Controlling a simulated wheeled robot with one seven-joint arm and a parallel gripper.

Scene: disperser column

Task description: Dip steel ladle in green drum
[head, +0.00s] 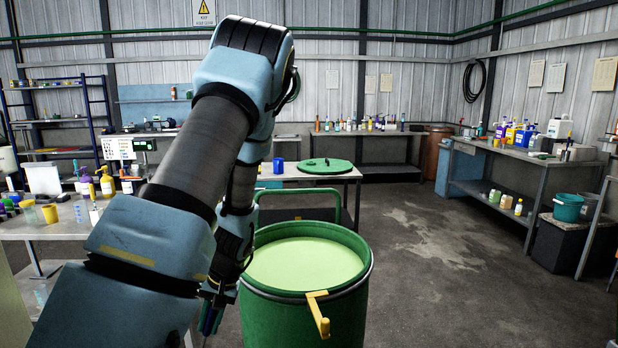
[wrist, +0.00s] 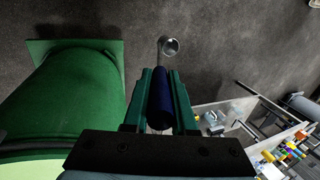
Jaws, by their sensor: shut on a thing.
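The green drum (head: 300,312) stands open in front of me, filled near its rim with pale green liquid (head: 305,262). Its green side (wrist: 70,95) fills the left of the wrist view, with some liquid at the lower left. My gripper (wrist: 161,75) is shut on the dark blue handle of the steel ladle (wrist: 160,100). The ladle's round steel bowl (wrist: 171,46) shows beyond the fingers, over the floor and apart from the drum. In the head view my gripper (head: 211,318) is low at the drum's left, outside it, partly behind my arm; the bowl is hidden there.
A yellow clip (head: 319,313) sits on the drum's front rim. A green-railed cart (head: 300,193) stands behind the drum. A table with a green lid (head: 325,167) is farther back. A cluttered bench (head: 40,228) is on the left. Floor right of the drum is clear.

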